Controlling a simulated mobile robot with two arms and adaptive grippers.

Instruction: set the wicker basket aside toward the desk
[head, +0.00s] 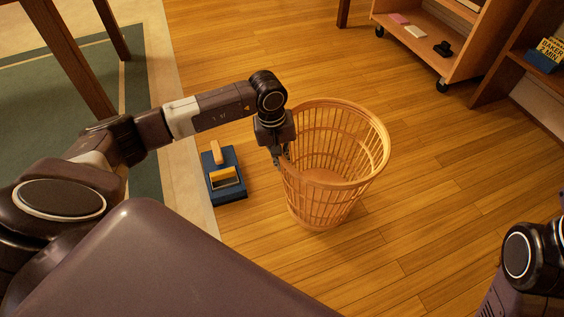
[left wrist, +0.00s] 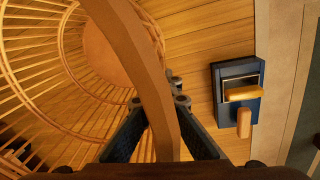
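The wicker basket (head: 372,165), light tan with an open slatted wall, is upright in the middle of the head view; I cannot tell whether its base touches the floor. My left gripper (head: 281,160) is at the left side of its rim, pointing down. In the left wrist view the rim (left wrist: 142,62) passes between the two fingers of the left gripper (left wrist: 158,103), which are closed in on both sides of it. The basket looks empty. My right arm shows at the lower right of the head view, but its gripper is out of the picture.
A dark blue tray-like object with yellow parts (head: 228,186) lies on the floor left of the basket. Wooden furniture legs (head: 65,55) stand on the green rug (head: 40,85). A wheeled shelf (head: 470,55) is at the back right. Bare floor (head: 460,190) lies right of the basket.

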